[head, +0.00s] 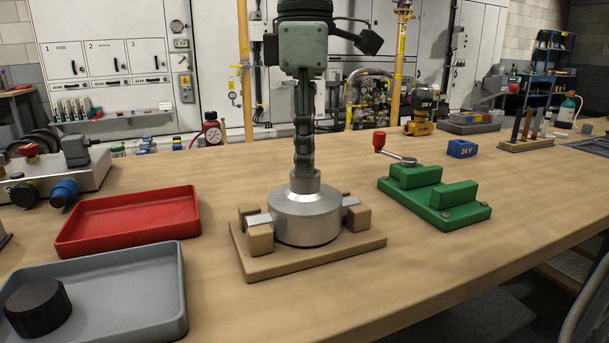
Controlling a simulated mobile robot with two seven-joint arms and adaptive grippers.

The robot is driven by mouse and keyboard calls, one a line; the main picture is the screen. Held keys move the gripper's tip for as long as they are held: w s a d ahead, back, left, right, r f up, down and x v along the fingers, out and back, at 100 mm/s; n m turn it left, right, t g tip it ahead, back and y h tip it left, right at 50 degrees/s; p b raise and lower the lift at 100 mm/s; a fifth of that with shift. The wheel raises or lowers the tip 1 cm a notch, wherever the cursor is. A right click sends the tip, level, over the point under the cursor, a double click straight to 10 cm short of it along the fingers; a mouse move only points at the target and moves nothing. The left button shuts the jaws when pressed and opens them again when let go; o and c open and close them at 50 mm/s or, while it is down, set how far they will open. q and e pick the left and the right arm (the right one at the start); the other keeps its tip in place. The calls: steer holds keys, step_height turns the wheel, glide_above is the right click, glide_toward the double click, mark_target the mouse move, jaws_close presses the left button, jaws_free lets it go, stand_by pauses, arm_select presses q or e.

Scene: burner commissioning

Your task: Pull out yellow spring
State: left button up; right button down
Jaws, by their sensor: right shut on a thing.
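A silver round housing (306,216) with a narrow upright neck sits upright in a wooden fixture (300,262) in the middle of the bench. My right gripper (305,168) points straight down from above, with its fingers at the top of the neck. It is shut on the yellow spring. The spring itself is hidden by the fingers and the neck, and no yellow of it shows. My left gripper is not in view.
A red tray (70,243) lies empty at the left. A grey tray (172,318) in front of it holds a black knurled cap (38,307). A green stepped block (452,198) stands at the right, with a red-knobbed lever (380,140) by it. The front right of the bench is clear.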

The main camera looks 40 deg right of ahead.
steer(key=shift+r+p, duration=1.35)
steer(key=shift+r, duration=0.65)
stand_by(0.5)
steer(key=shift+r+p, duration=1.55)
steer(key=shift+r, duration=0.5)
